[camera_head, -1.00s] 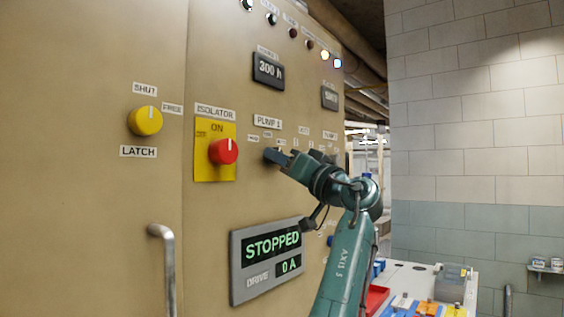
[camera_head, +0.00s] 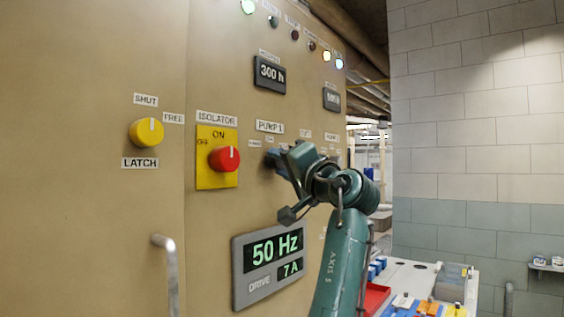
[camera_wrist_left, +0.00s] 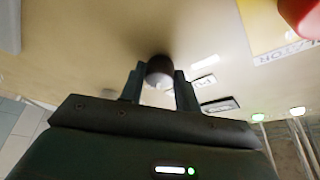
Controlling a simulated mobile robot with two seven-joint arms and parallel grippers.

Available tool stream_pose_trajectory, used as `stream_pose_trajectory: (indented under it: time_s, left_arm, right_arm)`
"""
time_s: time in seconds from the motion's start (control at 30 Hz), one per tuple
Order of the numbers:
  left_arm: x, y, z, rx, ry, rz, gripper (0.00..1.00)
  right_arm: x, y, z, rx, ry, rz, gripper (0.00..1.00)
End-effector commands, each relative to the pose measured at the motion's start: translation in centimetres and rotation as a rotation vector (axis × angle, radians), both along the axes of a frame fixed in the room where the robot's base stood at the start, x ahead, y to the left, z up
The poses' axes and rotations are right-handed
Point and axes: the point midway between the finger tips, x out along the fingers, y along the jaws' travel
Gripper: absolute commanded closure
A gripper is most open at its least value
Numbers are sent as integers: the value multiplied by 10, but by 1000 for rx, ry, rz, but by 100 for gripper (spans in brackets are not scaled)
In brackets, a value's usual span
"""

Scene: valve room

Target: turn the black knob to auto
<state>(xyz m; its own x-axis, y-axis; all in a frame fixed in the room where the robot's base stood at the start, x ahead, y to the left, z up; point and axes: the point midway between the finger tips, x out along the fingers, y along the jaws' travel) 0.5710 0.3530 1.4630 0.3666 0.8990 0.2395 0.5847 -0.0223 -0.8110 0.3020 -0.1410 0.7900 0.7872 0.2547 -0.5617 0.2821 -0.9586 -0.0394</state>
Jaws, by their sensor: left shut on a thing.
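My left gripper (camera_head: 274,157) is at the tan panel below the PUMP 1 label (camera_head: 270,126), its wrist rolled over. In the head view the gripper mostly hides the black knob. In the left wrist view the dark round knob (camera_wrist_left: 159,70) sits between the two fingers of the gripper (camera_wrist_left: 160,82), which is shut on it. Small position labels surround the knob; I cannot read which one it points to. The drive display (camera_head: 268,262) reads 50 Hz and 7 A. My right gripper is not in view.
The red isolator knob (camera_head: 224,158) on its yellow plate (camera_head: 215,180) is just left of the gripper. A yellow knob (camera_head: 146,133) and a metal door handle (camera_head: 168,275) are further left. A bench (camera_head: 405,273) with a red tray (camera_head: 374,299) stands at lower right.

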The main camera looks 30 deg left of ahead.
Motion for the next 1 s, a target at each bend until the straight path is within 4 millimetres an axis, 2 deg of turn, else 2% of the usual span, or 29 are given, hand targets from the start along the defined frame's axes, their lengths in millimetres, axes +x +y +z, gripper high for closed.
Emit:
stream_pose_trajectory:
  time_s: [0.43,0.47,0.7,1.0]
  left_arm:
    - [0,0,0,3,14,2,91]
    - [0,0,0,3,14,2,66]
    - [0,0,0,2,12,1,46]
    - [-1,-3,-2,1,12,0,46]
  right_arm:
    - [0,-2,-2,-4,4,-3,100]
    - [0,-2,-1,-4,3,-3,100]
    - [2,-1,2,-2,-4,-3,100]
    - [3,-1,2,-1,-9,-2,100]
